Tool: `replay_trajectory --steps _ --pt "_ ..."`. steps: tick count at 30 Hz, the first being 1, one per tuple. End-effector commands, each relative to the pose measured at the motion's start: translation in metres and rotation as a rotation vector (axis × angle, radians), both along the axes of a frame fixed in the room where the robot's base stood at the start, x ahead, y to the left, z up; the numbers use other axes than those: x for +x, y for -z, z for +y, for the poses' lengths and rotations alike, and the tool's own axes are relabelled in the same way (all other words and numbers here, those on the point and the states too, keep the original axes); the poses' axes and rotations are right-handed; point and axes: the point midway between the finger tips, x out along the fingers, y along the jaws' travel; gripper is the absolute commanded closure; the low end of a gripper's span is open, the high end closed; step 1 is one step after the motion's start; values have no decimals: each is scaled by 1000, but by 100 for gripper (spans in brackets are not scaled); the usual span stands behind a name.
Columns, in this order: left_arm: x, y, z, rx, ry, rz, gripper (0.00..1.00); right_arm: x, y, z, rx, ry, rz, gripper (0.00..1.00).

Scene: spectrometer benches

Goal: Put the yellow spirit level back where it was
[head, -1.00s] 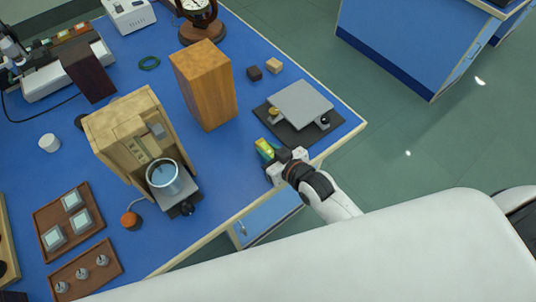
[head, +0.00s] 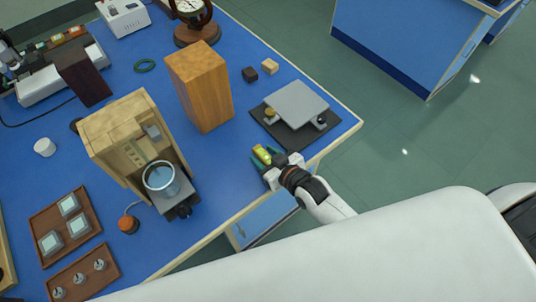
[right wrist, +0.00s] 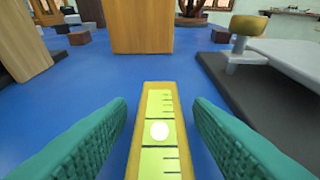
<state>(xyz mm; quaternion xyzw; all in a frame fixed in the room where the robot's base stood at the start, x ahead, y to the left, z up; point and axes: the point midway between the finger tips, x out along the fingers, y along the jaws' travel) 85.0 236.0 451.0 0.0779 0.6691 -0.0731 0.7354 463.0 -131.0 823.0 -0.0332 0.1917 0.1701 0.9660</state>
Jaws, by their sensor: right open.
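The yellow spirit level (head: 262,154) lies on the blue bench near its front right edge, in front of the black mat. My right gripper (head: 267,158) is open around it. In the right wrist view the spirit level (right wrist: 158,133) runs lengthwise between the two teal fingers, its vial and scale marks facing up. A strip of blue shows between the level and each finger, so they look apart. The level's near end is cut off by the bottom of that view. My left gripper is not in view.
A grey plate device (head: 296,101) stands on a black mat (head: 273,129) just beyond my right gripper. A tall wooden block (head: 200,88) and a wooden housing with a beaker (head: 160,178) stand to the left. Bare blue bench lies between the housing and the gripper.

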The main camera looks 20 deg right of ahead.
Motion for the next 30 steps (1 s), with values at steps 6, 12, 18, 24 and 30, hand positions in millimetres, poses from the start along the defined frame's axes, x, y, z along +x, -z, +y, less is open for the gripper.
replay_trajectory --steps 6,12,18,24,30 --pt "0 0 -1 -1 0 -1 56 -19 -9 -7 -2 0 3 53" --pt "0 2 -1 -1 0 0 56 -57 -26 -20 -2 -1 4 53" --pt "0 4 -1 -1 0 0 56 -89 -40 -32 0 0 3 53" --pt "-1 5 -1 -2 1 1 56 -103 -47 -37 0 0 0 53" --pt "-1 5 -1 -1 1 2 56 -104 -49 -38 0 0 0 53"
